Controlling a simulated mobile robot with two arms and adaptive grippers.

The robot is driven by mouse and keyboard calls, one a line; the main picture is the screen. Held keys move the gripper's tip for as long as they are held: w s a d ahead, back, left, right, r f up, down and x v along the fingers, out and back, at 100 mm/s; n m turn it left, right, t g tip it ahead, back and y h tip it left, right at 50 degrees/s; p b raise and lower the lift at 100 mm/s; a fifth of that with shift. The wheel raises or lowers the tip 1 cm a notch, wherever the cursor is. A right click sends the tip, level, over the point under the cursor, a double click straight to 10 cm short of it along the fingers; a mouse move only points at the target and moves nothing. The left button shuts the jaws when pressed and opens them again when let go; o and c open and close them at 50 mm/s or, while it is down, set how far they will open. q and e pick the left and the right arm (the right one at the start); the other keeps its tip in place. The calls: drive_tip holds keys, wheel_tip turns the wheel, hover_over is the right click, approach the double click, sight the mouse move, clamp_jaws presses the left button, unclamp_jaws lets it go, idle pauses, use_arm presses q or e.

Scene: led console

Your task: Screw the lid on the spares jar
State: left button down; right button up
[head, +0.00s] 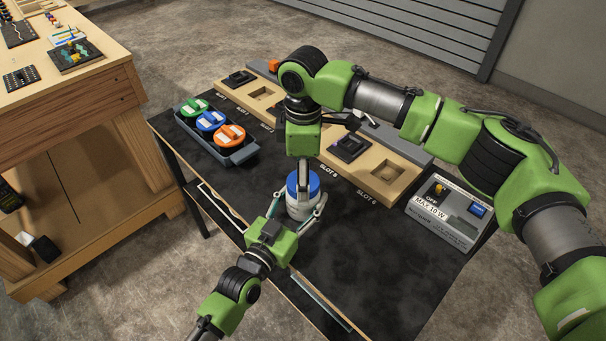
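The spares jar (299,210) is a white, upright jar on the dark table top, near its front edge. The blue lid (313,182) sits at the top of the jar and looks level; whether its thread is engaged cannot be seen. My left gripper (302,207) reaches in from the front with a finger on each side of the jar body, closed around it. My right gripper (303,185) points straight down from above with its fingers at the lid, seemingly gripping it. One finger hides part of the lid, and the far finger is hidden.
A grey tray (233,157) with green, blue and orange round pieces stands at the left. A wooden slotted board (383,194) runs along the back. A grey switch box (444,222) marked "MAX 10 W" stands at the right. The table's right front is clear.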

drive_tip(key=c, duration=0.8)
drive_tip(key=m, duration=0.4)
drive_tip(key=shift+m, duration=0.4)
drive_tip(key=o, duration=1.3)
drive_tip(key=shift+c, duration=0.2)
wheel_tip(320, 180, up, 12)
use_arm(q)
drive_tip(key=c, duration=0.8)
unclamp_jaws()
drive_tip(key=shift+c, duration=0.2)
